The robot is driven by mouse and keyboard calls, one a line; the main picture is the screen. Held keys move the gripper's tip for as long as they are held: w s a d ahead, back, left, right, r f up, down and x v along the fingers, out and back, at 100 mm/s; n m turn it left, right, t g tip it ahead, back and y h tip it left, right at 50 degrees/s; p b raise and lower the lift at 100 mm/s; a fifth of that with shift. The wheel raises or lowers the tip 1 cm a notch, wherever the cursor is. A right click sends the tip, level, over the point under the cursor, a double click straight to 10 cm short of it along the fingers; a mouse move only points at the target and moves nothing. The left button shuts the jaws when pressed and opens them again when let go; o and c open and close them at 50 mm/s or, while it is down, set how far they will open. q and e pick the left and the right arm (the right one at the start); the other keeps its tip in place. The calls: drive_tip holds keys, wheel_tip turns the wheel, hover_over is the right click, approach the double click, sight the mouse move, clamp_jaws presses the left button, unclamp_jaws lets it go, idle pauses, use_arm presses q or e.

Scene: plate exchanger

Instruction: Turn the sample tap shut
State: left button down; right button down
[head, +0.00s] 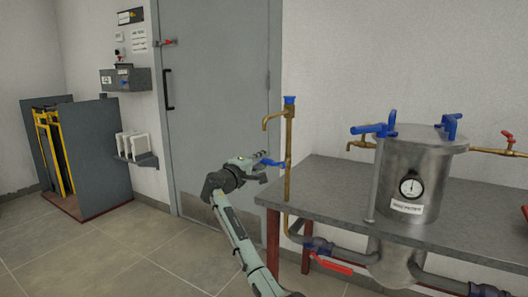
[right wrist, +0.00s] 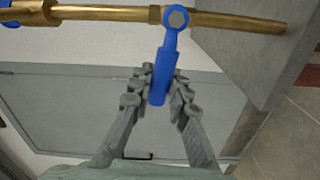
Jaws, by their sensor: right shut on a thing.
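The sample tap's brass pipe (head: 289,140) stands upright at the table's left end, with a spout bent left near its top. Its blue lever (head: 275,163) sticks out to the left, roughly square to the pipe. My right gripper (head: 260,159) is at the lever's outer end. In the right wrist view, the blue lever (right wrist: 165,55) runs from a round hub on the brass pipe (right wrist: 110,17) down between the fingers. The fingers of my right gripper (right wrist: 160,88) are shut on it from both sides. My left gripper is not in view.
A steel vessel (head: 415,170) with a gauge and blue levers stands on the grey table (head: 335,180). A red lever (head: 330,264) sits on piping below the table edge. A grey door (head: 220,90) is behind my arm.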

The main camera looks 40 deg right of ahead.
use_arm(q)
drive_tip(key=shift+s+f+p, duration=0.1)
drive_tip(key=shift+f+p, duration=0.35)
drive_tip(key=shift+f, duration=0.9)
use_arm(e)
drive_tip(key=shift+f+n, duration=0.6)
drive_tip(key=shift+n, duration=0.3)
drive_tip(key=c, duration=1.4)
unclamp_jaws()
drive_tip(key=shift+a, duration=0.15)
drive_tip(key=v, duration=1.1)
drive_tip(key=shift+s+a, duration=0.2)
drive_tip(key=shift+a, duration=0.15)
